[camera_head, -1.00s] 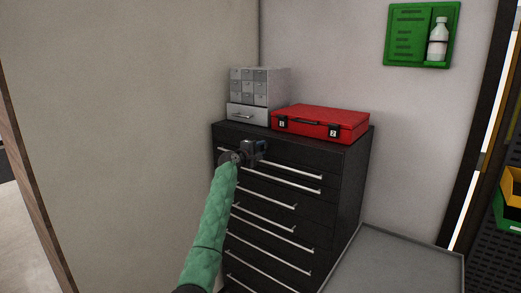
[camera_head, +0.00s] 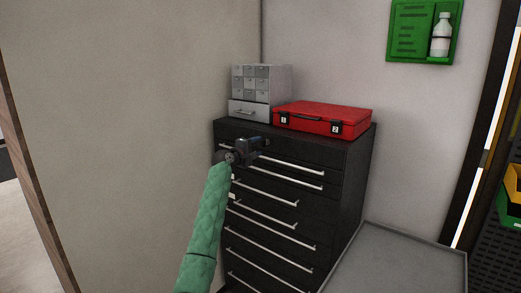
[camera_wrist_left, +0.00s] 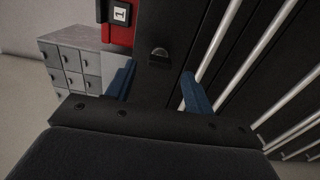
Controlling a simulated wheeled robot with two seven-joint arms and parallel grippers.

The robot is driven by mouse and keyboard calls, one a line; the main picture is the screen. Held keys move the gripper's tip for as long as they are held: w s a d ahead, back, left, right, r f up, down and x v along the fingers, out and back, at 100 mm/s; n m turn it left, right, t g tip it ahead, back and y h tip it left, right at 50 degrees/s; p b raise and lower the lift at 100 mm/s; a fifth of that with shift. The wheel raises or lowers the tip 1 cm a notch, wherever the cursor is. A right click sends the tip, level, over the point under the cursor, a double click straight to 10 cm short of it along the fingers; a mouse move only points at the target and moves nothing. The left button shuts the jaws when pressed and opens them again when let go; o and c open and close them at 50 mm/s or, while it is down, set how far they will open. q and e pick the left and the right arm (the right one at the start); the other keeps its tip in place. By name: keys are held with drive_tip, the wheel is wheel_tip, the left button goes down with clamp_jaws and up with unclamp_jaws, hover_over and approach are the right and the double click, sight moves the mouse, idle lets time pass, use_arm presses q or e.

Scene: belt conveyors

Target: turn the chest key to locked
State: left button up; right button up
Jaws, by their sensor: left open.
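The black drawer chest (camera_head: 355,170) stands in the corner. Its key (camera_wrist_left: 160,53), a small grey piece on the black front, shows in the left wrist view ahead of the fingers and between their lines. I cannot tell its turn angle for sure. My left gripper (camera_head: 264,143) is at the upper front of the chest. In the left wrist view the gripper (camera_wrist_left: 158,85) has its two blue fingers wide apart with nothing between them, short of the key. In the head view the gripper hides the key. My right gripper is not in view.
A red case (camera_head: 320,118) and a grey small-drawer cabinet (camera_head: 245,110) stand on the chest. Long drawer handles (camera_head: 270,213) stick out of its front. A wall (camera_head: 130,130) is close on the left. A grey tray-like surface (camera_head: 400,265) is at the lower right.

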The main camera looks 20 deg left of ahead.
use_arm(q)
drive_tip(key=b+v, duration=0.1)
drive_tip(key=v, duration=0.3)
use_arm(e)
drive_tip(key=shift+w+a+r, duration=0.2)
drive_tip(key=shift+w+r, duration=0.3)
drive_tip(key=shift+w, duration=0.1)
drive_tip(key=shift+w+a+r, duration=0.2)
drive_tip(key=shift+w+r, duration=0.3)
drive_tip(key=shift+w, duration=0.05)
